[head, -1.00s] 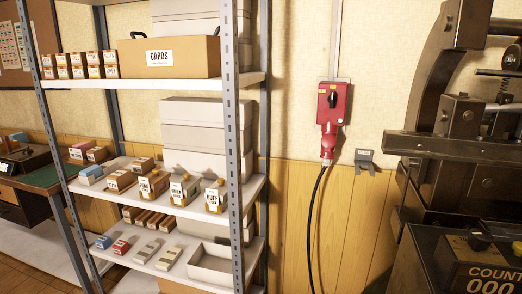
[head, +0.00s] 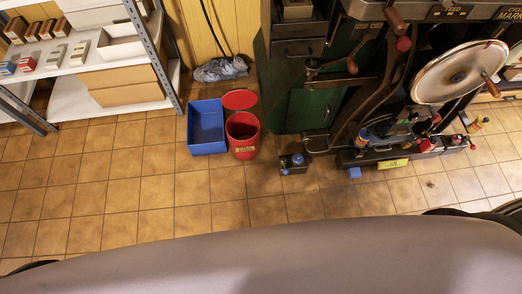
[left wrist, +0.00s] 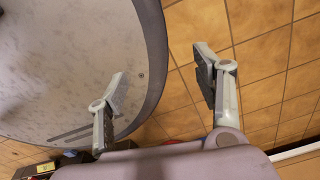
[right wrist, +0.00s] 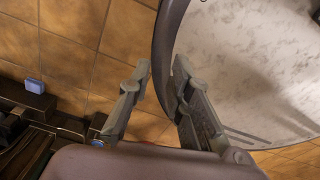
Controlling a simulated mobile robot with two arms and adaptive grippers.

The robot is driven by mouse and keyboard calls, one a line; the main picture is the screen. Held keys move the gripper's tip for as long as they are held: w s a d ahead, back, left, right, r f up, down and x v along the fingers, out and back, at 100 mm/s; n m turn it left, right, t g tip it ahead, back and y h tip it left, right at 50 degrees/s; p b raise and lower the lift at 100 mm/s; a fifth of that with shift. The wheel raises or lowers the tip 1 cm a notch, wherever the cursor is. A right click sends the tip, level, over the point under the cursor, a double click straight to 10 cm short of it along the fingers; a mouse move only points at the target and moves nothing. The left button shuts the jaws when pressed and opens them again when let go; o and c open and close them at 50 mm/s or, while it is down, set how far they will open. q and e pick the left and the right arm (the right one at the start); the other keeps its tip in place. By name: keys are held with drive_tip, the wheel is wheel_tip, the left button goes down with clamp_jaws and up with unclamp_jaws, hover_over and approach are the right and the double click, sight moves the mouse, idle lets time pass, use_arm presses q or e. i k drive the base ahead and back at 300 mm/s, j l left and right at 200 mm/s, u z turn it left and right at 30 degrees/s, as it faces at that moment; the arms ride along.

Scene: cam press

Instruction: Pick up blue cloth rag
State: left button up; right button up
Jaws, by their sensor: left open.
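A crumpled grey-blue cloth (head: 220,69) lies on the floor against the wood-panelled wall, between the shelf and the green press base. A small plain blue piece (head: 354,173) lies by the front of the press; a blue piece also shows in the right wrist view (right wrist: 34,85). I cannot tell for sure which is the rag. My left gripper (left wrist: 158,65) is open and empty, above the tiled floor beside my own rounded base. My right gripper (right wrist: 162,65) is open with a narrower gap, also empty. Neither gripper shows in the head view.
A blue bin (head: 206,140) and a red can (head: 243,138) stand on the floor in front of the crumpled cloth. A small dark object (head: 293,165) sits to their right. The shelf (head: 120,100) is at left, the press (head: 400,100) at right. Tiled floor nearer me is clear.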

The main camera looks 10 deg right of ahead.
sight(355, 172)
drive_tip(key=z, duration=1.6)
